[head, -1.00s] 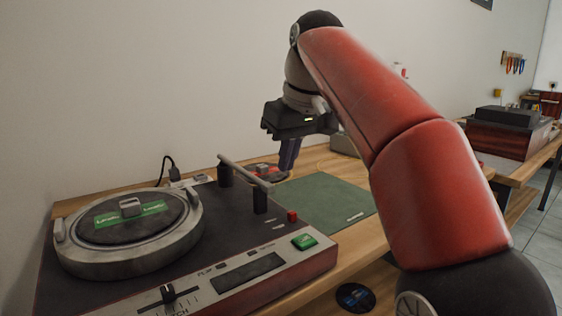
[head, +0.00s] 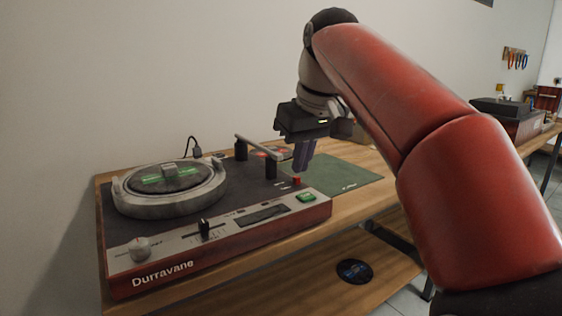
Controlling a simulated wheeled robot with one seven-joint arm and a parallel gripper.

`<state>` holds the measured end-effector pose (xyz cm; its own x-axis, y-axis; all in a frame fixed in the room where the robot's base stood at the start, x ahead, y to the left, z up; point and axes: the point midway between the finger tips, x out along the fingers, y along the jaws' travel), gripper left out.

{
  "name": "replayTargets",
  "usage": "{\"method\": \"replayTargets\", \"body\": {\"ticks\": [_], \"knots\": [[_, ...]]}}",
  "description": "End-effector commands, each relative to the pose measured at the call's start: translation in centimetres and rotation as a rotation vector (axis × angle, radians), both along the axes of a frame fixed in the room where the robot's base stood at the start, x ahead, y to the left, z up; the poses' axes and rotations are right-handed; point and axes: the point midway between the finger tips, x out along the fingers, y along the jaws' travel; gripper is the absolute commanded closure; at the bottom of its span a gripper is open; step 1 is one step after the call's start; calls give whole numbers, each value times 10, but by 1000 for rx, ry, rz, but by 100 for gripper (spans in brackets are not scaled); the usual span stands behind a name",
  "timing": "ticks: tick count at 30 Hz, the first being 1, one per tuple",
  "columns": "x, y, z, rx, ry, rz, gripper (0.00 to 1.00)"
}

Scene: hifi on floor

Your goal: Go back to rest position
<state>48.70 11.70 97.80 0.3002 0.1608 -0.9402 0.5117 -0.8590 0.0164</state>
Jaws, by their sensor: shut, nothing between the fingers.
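My gripper (head: 304,168) shows in the head view, pointing down, with its two dark fingers together and nothing between them. It hangs above the workbench, near the right back part of the turntable-like machine and in front of the green mat. The red arm reaches in from the right and bends down to the gripper. The machine (head: 230,231), marked Durravane, has a round platter (head: 170,186) on its left, a raised bar, a red button and a green button (head: 306,197). I cannot tell the exact gap between the fingertips and the bench.
The wooden workbench (head: 345,207) stands against a pale wall. A green mat (head: 345,174) lies right of the machine. A black disc (head: 354,271) lies on the lower shelf. A second bench with a dark box (head: 507,112) stands at the back right.

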Motion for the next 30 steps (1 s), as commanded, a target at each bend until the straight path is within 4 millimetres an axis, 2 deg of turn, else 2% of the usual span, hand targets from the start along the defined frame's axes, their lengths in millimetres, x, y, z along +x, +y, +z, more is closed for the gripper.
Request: {"method": "replayTargets", "body": {"ticks": [8,14,17,24,27,30], "knots": [[-27,-18,-21,-11,-21,-88,100],[-63,-41,-55,-15,-49,-193,100],[-92,-60,-86,-11,-70,-269,100],[-164,-100,-180,21,-115,-438,100],[-187,-109,-215,36,-127,-486,100],[-202,-115,-239,48,-136,-518,100]]}}
